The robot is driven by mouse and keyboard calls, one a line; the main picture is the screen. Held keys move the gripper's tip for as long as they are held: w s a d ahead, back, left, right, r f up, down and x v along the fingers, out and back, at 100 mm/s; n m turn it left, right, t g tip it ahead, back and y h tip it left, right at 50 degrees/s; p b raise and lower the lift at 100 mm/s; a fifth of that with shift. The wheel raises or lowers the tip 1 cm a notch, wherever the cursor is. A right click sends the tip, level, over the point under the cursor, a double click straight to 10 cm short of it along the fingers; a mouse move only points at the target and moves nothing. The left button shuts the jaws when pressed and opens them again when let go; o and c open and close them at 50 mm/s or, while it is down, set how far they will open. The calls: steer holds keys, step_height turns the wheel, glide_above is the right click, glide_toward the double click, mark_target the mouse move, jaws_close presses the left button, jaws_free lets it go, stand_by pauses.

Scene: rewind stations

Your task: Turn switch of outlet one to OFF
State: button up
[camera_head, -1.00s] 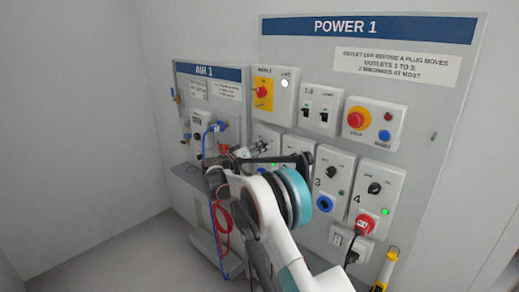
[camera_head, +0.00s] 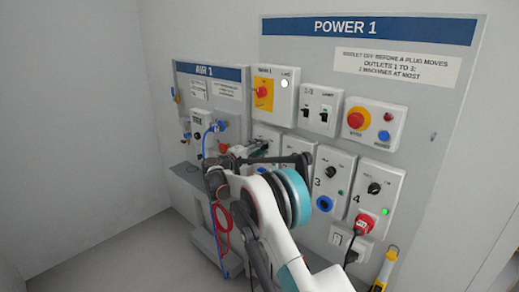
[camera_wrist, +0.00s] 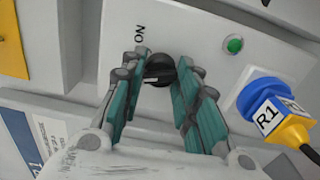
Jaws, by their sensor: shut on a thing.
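In the wrist view, the black rotary switch (camera_wrist: 160,69) sits on a pale outlet panel, with the word ON printed beside it. My gripper (camera_wrist: 166,72) has its teal-padded fingers on both sides of the switch, shut on it. A pale line shows on the knob's lower edge; I cannot tell its exact setting. A green lamp (camera_wrist: 233,44) is on the same panel. In the head view, my gripper (camera_head: 258,150) is at the outlet row, left of outlet 3, and my arm hides most of the panel behind it.
A blue plug (camera_wrist: 262,100) tagged R1 sits beside the switch, with a yellow cable end. Outlet 3 (camera_head: 330,182) and outlet 4 (camera_head: 376,192), with a red plug (camera_head: 366,226), lie to the right. Red and blue hoses (camera_head: 222,226) hang below the AIR 1 board.

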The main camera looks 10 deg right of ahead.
steer(key=n, duration=0.4)
steer(key=shift+n, duration=0.3)
stand_by(0.3)
steer(key=o, duration=1.1)
steer(key=shift+c, duration=0.2)
steer(key=shift+a, duration=0.1)
steer(key=v, duration=1.2)
